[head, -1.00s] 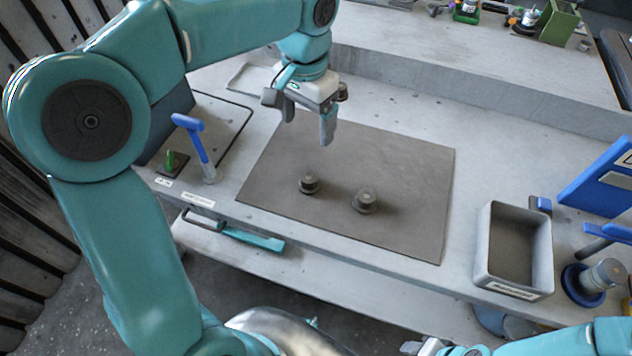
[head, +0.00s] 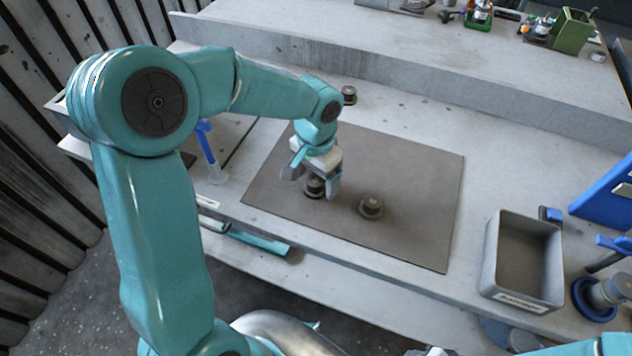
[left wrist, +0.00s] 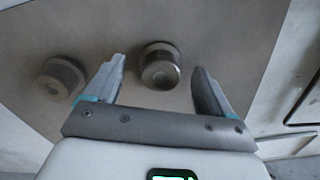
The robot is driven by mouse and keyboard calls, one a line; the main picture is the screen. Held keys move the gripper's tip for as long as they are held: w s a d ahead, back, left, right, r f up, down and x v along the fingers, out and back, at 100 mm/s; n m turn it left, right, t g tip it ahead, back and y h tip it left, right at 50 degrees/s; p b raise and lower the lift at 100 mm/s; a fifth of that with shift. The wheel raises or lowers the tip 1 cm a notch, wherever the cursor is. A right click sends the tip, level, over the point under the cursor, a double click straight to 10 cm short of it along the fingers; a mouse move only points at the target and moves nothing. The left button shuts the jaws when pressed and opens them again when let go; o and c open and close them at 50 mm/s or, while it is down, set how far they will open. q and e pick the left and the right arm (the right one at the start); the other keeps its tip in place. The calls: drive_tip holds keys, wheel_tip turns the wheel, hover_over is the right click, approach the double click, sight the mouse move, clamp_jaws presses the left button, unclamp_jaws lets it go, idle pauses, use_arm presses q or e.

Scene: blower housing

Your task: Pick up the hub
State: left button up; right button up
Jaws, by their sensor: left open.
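Two dark, stepped round metal parts stand on the grey-brown mat (head: 420,160); I cannot tell for sure which is the hub. The narrower one, seemingly the hub (head: 315,187), is between the open fingers of my left gripper (head: 312,190), partly hidden by them. In the left wrist view this hub (left wrist: 161,66) lies between and just beyond the fingertips (left wrist: 158,80), with gaps on both sides. The wider part (head: 371,206) stands to its right and shows left of the fingers in the left wrist view (left wrist: 60,78). Only a bit of my right gripper (head: 428,351) shows at the bottom edge.
A third dark round part (head: 349,95) stands behind the mat. A grey open bin (head: 491,262) is at the right, beside a blue-based fixture (head: 594,308). A blue-handled tool (head: 207,145) stands left of the mat. The mat's right side is clear.

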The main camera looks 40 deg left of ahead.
sight(315, 180)
use_arm(q)
drive_tip(key=shift+s+f, duration=0.1)
drive_tip(key=shift+f, duration=0.5)
drive_tip(key=c, duration=1.2)
drive_tip(key=shift+r, duration=0.1)
wheel_tip(315, 180, up, 20)
drive_tip(key=shift+p, duration=0.65)
